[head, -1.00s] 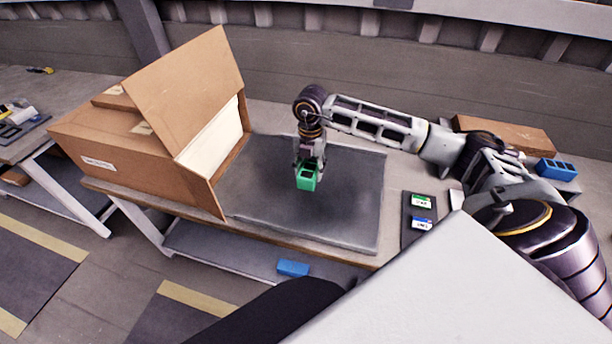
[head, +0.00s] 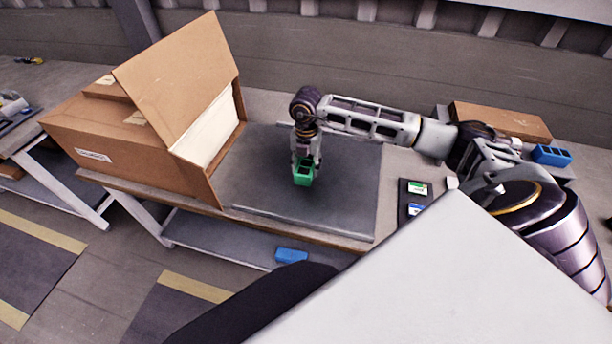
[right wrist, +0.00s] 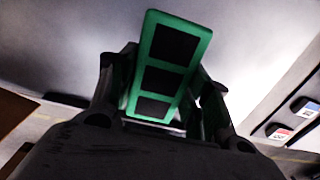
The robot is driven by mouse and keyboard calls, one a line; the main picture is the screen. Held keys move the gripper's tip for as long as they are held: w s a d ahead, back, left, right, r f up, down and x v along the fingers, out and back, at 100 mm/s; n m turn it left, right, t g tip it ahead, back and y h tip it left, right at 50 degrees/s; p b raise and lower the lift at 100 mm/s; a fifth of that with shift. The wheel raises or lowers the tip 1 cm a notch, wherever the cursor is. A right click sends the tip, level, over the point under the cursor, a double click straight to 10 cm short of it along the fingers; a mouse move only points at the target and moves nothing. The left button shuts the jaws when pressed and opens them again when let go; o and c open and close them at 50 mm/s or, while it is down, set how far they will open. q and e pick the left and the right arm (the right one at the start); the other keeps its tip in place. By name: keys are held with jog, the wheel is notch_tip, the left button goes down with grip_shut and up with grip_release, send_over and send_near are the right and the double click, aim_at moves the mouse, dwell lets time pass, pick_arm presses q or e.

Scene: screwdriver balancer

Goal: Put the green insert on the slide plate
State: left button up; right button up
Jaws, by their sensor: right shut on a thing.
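The green insert (head: 303,177) is a small block with dark square openings in a row. My right gripper (head: 304,163) is shut on it and holds it over the dark grey slide plate (head: 345,205). In the right wrist view the insert (right wrist: 168,65) sits tilted between the two fingers (right wrist: 160,105). I cannot tell whether its underside touches the plate. The left gripper is not in view.
An open cardboard box (head: 130,160) stands left of the plate. A dark panel with green and blue labels (head: 404,205) lies to the right. A blue insert (head: 552,155) and a brown box (head: 500,122) are at the far right. Another blue block (head: 291,256) is on the lower shelf.

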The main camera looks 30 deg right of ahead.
jog(key=shift+f, duration=0.5)
notch_tip(320, 180, down, 4)
jog(key=shift+f, duration=0.35)
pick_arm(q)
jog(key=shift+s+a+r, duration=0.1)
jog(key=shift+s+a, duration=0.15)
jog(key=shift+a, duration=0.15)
pick_arm(e)
jog(key=shift+f, duration=0.1)
